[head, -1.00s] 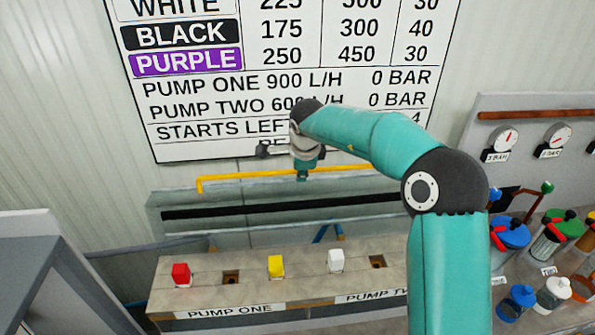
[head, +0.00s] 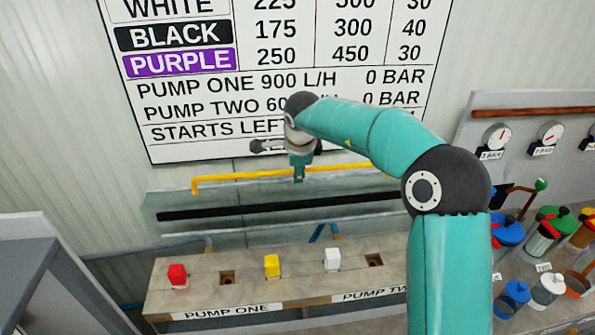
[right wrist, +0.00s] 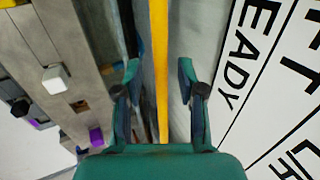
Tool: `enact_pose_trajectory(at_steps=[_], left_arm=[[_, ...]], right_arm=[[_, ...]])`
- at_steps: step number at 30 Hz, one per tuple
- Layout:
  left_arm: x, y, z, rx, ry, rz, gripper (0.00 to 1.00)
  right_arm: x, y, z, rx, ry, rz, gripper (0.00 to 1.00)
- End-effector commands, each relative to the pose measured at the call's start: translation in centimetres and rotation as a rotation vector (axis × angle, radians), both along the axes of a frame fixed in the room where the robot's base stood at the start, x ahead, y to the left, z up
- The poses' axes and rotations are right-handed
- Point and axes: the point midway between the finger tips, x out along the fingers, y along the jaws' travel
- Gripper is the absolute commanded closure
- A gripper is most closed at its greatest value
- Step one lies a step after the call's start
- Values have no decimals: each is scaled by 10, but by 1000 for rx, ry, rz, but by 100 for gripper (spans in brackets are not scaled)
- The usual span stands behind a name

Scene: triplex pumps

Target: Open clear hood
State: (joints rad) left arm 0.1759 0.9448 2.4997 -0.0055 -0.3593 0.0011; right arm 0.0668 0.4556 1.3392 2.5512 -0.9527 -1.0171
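The clear hood (head: 350,208) is a see-through cover behind the bench, below the wall chart. A yellow bar (head: 240,176) runs along its upper edge and a black strip (head: 230,210) runs below it. My right gripper (head: 298,178) points down at the middle of the yellow bar. In the right wrist view my right gripper (right wrist: 159,68) is open, and the yellow bar (right wrist: 160,40) runs between its spread fingers, with a gap on both sides. Whether the bar lies at fingertip depth is hard to tell. My left gripper is not in view.
The bench (head: 210,260) below the hood carries a red block (head: 177,275), a yellow block (head: 272,266) and a white block (head: 332,260), with open square holes between. The wall chart (head: 280,90) is close behind my gripper. Gauges and coloured jars (head: 515,297) stand right.

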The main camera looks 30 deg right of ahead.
Motion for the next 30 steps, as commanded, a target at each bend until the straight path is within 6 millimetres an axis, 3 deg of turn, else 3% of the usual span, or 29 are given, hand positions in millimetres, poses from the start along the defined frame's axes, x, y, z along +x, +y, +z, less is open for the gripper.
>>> enact_pose_trajectory(at_steps=[9,15,30], left_arm=[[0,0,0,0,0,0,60],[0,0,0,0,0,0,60],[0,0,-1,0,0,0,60]], right_arm=[[-25,12,59,1,-6,0,61],[-36,17,84,0,-5,1,61],[-40,18,91,0,-2,1,61]])
